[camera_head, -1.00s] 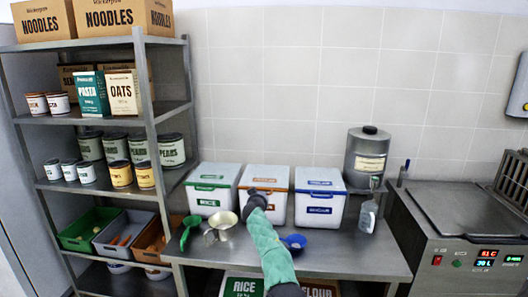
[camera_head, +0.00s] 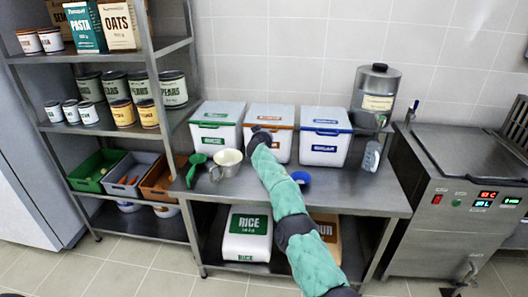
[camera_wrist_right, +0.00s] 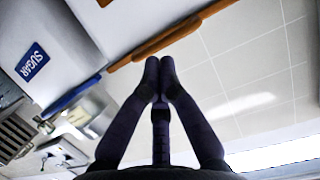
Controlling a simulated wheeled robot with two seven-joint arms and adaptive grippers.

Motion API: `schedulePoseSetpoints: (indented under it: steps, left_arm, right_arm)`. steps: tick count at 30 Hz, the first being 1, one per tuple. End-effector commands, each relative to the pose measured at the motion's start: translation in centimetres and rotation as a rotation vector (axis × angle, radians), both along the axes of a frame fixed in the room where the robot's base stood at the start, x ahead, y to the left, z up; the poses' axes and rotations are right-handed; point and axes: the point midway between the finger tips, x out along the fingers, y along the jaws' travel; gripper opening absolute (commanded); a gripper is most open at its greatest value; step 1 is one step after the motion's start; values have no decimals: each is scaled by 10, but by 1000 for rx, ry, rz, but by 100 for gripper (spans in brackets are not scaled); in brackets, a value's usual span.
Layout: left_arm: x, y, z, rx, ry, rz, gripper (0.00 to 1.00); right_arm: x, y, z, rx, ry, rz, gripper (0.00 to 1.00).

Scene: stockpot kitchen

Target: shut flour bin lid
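The flour bin (camera_head: 284,147) is the white middle bin of three on the steel counter, with an orange rim. Its white lid (camera_head: 271,112) looks down flat, level with the neighbouring lids. My right arm covers much of its front and its label. My right gripper (camera_head: 257,130) is at the upper left of the bin's front, near the orange rim. In the right wrist view, my right gripper (camera_wrist_right: 159,66) is shut and empty, fingertips together. The orange lid edge (camera_wrist_right: 168,39) runs just beyond the tips; contact is unclear. My left gripper is not in view.
The green-rimmed rice bin (camera_head: 216,127) stands left and the blue-rimmed sugar bin (camera_head: 322,145) right, both close by. A steel canister (camera_head: 375,95) stands at the right.

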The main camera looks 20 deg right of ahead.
Motion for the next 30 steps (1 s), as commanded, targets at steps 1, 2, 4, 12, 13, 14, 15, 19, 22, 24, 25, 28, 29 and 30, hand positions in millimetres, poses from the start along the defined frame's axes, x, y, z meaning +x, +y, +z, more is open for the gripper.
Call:
schedulePoseSetpoints:
  steps: [1, 2, 4, 12, 13, 14, 15, 19, 22, 24, 25, 28, 29, 30]
  left_arm:
    - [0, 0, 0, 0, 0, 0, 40]
    - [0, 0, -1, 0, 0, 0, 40]
    - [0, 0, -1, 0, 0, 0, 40]
    - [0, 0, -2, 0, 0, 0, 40]
    - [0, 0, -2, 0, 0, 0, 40]
    - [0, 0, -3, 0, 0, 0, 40]
    - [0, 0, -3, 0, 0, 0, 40]
    - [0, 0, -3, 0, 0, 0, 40]
    - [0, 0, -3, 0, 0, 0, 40]
    - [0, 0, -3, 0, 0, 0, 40]
    - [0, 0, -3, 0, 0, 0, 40]
    - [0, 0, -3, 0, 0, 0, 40]
    - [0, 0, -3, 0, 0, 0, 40]
    - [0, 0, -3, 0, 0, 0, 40]
  right_arm:
    - [-3, 1, -1, -2, -1, 0, 0]
    - [-4, 2, -3, -1, 0, 0, 0]
    - [-7, 4, -7, -2, -1, 1, 0]
    - [-19, 12, -23, -1, -2, 1, 0]
    - [-21, 13, -25, -1, -2, 1, 0]
    - [-22, 13, -27, -1, -2, 1, 0]
    - [-24, 15, -30, -2, -1, 1, 0]
    - [-29, 18, -37, -1, -2, 1, 0]
    - [-32, 20, -41, -1, -3, 1, 0]
    - [-34, 21, -43, -1, -3, 1, 0]
    - [-34, 21, -44, -1, -3, 1, 0]
    - [-35, 22, -45, -1, -3, 1, 0]
    - [-35, 22, -45, -1, -3, 1, 0]
    - [-35, 22, -45, -1, -3, 1, 0]
